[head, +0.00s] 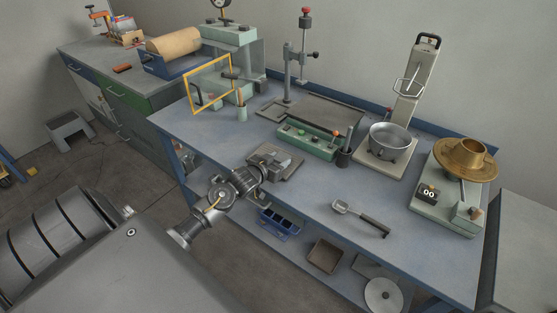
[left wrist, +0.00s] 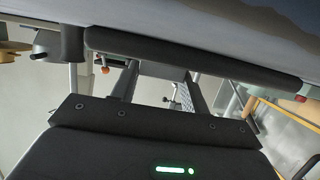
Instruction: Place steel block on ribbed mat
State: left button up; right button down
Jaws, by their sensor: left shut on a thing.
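The ribbed mat (head: 288,172) is a flat grey pad near the front edge of the blue-grey bench, left of centre in the head view. The grey steel block (head: 270,153) shows over the mat's far left part; I cannot tell whether it rests on the mat or is just above it. My left gripper (head: 259,170) reaches in from the left and is shut on the block at the mat's left side. My right gripper is not in view.
A yellow-framed screen (head: 211,84) stands at the back left. A scoop (head: 361,217) lies to the right. The bench between mat and scoop is clear.

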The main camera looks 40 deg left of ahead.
pick_arm(q)
jog(key=shift+r, duration=0.1)
jog(key=o, duration=1.3)
jog(key=shift+c, duration=0.2)
jog(key=v, duration=1.2)
jog(key=shift+b, duration=0.3)
